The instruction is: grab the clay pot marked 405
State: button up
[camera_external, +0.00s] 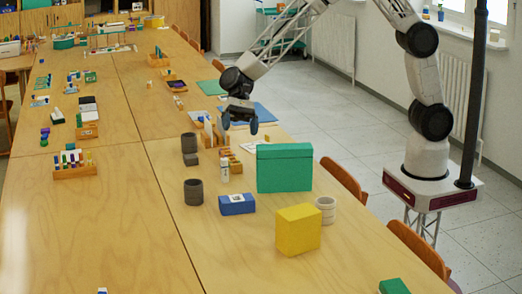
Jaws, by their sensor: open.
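No marking 405 is readable in the external view, so I cannot tell which pot carries it. A dark grey pot-like cylinder (193,193) stands on the table left of the blue box. A second dark grey cylinder (189,143) stands farther back, with a small dark block by its foot. A whitish ribbed cylinder (325,211) stands near the right table edge, behind the yellow box. My gripper (240,124) is open and points down above the table, right of the farther dark cylinder and behind the green box. Nothing shows between its fingers.
A large green box (284,167), a yellow box (298,230) and a blue box (237,204) stand on the near table. A small white bottle (224,170) and wooden holders (230,160) lie below my gripper. Chairs (343,182) line the right edge.

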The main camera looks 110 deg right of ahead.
aim_at(195, 184)
jog(key=w+d+f+m+t, duration=0.1)
jog(key=w+f+m, duration=0.1)
jog(key=w+f, duration=0.2)
jog(key=w+d+f+m+t+y, duration=0.1)
jog(key=w+d+f+m, duration=0.1)
jog(key=w+f, duration=0.3)
jog(key=w+d+f+m+t+y, duration=0.1)
jog(key=w+d+f+m, duration=0.1)
jog(key=w+f, duration=0.3)
jog(key=shift+w+f+m, duration=0.15)
jog(key=shift+f+m, duration=0.15)
jog(key=shift+f, duration=0.55)
jog(key=shift+w+f+m, duration=0.1)
jog(key=shift+f+m, duration=0.2)
jog(key=shift+f, duration=0.5)
jog(key=shift+x, duration=1.3)
jog(key=shift+x, duration=2.6)
jog(key=shift+s+a+r, duration=0.1)
